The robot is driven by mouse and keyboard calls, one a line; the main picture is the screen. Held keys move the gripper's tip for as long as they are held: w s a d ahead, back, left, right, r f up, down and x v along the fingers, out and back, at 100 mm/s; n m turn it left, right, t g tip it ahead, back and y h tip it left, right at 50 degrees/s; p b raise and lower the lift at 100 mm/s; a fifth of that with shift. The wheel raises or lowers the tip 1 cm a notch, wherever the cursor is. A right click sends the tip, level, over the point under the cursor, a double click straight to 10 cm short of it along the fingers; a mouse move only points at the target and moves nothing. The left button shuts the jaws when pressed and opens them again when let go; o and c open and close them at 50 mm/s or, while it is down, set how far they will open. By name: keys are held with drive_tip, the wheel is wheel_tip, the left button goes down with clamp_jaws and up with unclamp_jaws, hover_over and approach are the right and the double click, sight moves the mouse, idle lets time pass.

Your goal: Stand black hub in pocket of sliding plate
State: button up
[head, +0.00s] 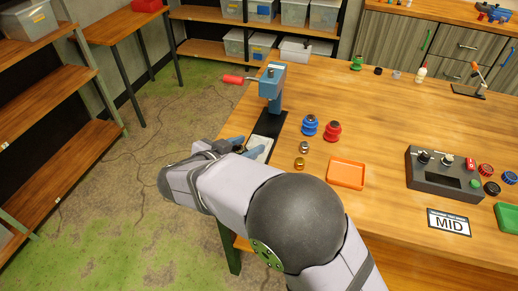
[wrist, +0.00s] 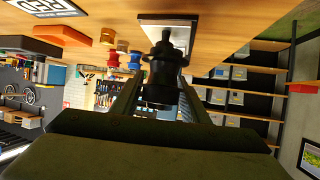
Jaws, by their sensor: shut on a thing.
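The black hub (wrist: 164,80) is held between the fingers of my gripper (wrist: 160,98), which is shut on it. Its narrow stepped end points toward the pale sliding plate (wrist: 150,18) in the wrist view. In the head view the plate (head: 264,144) lies on the black base of the blue press, near the table's left edge. My gripper (head: 247,146) is right beside the plate there, and my arm hides most of the hub. The hub's narrow end overlaps the plate in the wrist view; I cannot tell whether they touch. The pocket is not clearly visible.
The blue press (head: 272,88) with a red handle (head: 233,79) stands just behind the plate. Blue (head: 309,126) and red (head: 333,131) hubs, small silver and brass parts, and an orange tray (head: 346,174) stand to the right.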

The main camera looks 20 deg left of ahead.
drive_tip(key=shift+n+y, duration=0.3)
drive_tip(key=shift+n, duration=0.1)
drive_tip(key=s, duration=0.1)
drive_tip(key=s+a, duration=0.1)
drive_tip(key=s, duration=0.1)
drive_tip(key=s+a, duration=0.1)
drive_tip(key=s, duration=0.1)
drive_tip(key=shift+a+f+b, duration=0.25)
drive_tip(key=shift+f+b, duration=0.05)
drive_tip(key=p, duration=0.4)
hover_over(265, 138)
drive_tip(key=shift+w+a+r, duration=0.1)
drive_tip(key=shift+w+a, duration=0.1)
drive_tip(key=shift+a, duration=0.05)
drive_tip(key=f, duration=0.3)
drive_tip(key=shift+w+p, duration=0.3)
drive_tip(key=shift+p, duration=0.05)
drive_tip(key=shift+f, duration=0.35)
drive_tip(key=shift+f, duration=0.1)
drive_tip(key=o, duration=1.2)
drive_tip(key=shift+f, duration=0.1)
drive_tip(key=shift+o, duration=0.2)
